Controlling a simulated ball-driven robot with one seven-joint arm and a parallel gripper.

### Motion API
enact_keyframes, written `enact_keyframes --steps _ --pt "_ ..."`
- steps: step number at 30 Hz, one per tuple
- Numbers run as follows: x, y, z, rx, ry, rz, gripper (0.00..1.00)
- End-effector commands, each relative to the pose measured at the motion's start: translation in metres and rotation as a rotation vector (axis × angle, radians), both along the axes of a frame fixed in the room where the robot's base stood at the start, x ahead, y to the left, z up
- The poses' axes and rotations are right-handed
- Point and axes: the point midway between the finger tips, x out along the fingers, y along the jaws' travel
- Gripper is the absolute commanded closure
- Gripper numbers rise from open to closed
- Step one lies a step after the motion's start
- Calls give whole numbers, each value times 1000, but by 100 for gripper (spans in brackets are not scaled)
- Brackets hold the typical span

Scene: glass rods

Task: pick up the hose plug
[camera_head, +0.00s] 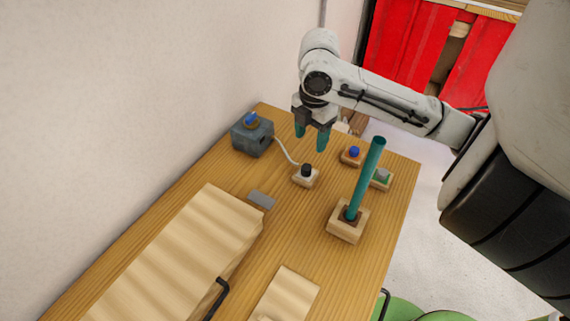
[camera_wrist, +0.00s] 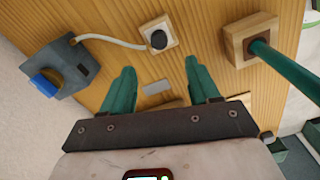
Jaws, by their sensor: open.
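The hose plug (camera_head: 306,169) is a short black cylinder standing upright in a small light wooden block (camera_head: 305,181) on the table. A white hose (camera_head: 284,151) runs from near it to a grey-blue box (camera_head: 253,141) with a blue knob. The plug also shows in the wrist view (camera_wrist: 158,39), just beyond the fingertips and roughly midway between them. My gripper (camera_head: 311,137) is open and empty, its teal fingers pointing down above the table. In the head view it is above the plug and apart from it; the wrist view also shows both fingers (camera_wrist: 160,70).
A tall teal rod (camera_head: 364,180) stands in a wooden block (camera_head: 347,224) to the right. Small blocks with a blue knob (camera_head: 354,152) and a grey top (camera_head: 382,174) are behind it. A grey plate (camera_head: 261,200) and a large wooden slab (camera_head: 175,255) lie left.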

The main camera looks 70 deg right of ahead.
Motion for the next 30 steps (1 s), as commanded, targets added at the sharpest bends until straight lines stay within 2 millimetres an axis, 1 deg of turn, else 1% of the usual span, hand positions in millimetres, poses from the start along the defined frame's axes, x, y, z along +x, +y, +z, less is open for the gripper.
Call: enact_keyframes --steps 4,10,12,17,20,25,27,30 --pt "-3 0 -13 4 7 -2 39" --pt "-3 0 -44 5 7 -2 39" --pt "-3 0 -51 3 6 -1 39" --pt "-3 0 -60 3 5 -2 39" --pt "-3 0 -71 4 7 -2 39" --pt "-2 0 -96 5 7 -1 39" --pt "-2 0 -103 3 6 -1 39" --pt "-2 0 -108 3 5 0 39"
